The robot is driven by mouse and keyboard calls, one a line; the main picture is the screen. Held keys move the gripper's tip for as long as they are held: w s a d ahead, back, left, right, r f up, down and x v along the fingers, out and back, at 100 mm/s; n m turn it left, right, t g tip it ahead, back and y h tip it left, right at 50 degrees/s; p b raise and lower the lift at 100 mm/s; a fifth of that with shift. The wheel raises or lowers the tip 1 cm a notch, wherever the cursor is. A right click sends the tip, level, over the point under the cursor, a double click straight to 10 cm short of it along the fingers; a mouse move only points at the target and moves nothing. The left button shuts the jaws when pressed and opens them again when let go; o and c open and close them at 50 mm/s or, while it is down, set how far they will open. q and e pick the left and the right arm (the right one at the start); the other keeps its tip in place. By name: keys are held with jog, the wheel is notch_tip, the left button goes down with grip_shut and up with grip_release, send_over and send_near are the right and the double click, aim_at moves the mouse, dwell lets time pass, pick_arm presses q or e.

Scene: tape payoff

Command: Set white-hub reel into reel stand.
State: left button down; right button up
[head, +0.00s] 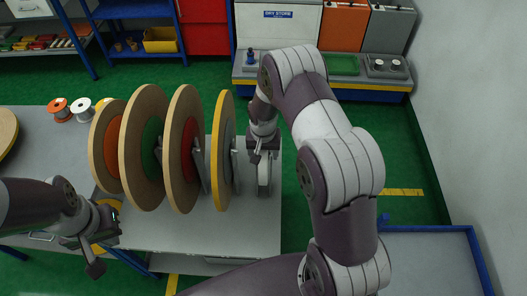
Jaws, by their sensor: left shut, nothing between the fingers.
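Several large tan-flanged reels stand upright in a row on the grey table; their hubs look orange, green (151,146) and red (189,150). A yellow-rimmed disc with a grey face (219,150) is at the row's right end. Grey upright stand arms (198,160) show between the discs. I cannot tell which large reel has a white hub; a small spool with a white centre (81,106) lies at the back left. My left gripper (94,256) is shut and empty at the table's front left. My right gripper (262,155) points down at a pale rounded part (264,180); its fingertips are unclear.
A small orange spool (60,109) lies near the white one. Another tan disc (6,132) is cut off at the left edge. Shelves (140,55) and a grey bench (343,75) stand behind. A blue-edged surface (420,262) is at lower right.

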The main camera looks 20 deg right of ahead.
jog(key=r, duration=0.4)
jog(key=s+r+b, duration=0.1)
jog(key=r, duration=0.7)
jog(key=shift+s+a+r+b, duration=0.15)
jog(key=shift+a+r+b, duration=0.15)
jog(key=s+a+r+n, duration=0.1)
jog(key=s+a+n, duration=0.1)
jog(key=s, duration=0.6)
jog(key=s+a+r+n, duration=0.2)
jog(key=s+n, duration=0.1)
jog(key=s, duration=0.6)
jog(key=shift+s+a+r+y, duration=0.15)
jog(key=shift+a+r+y, duration=0.05)
jog(key=shift+y, duration=0.1)
jog(key=shift+s, duration=0.1)
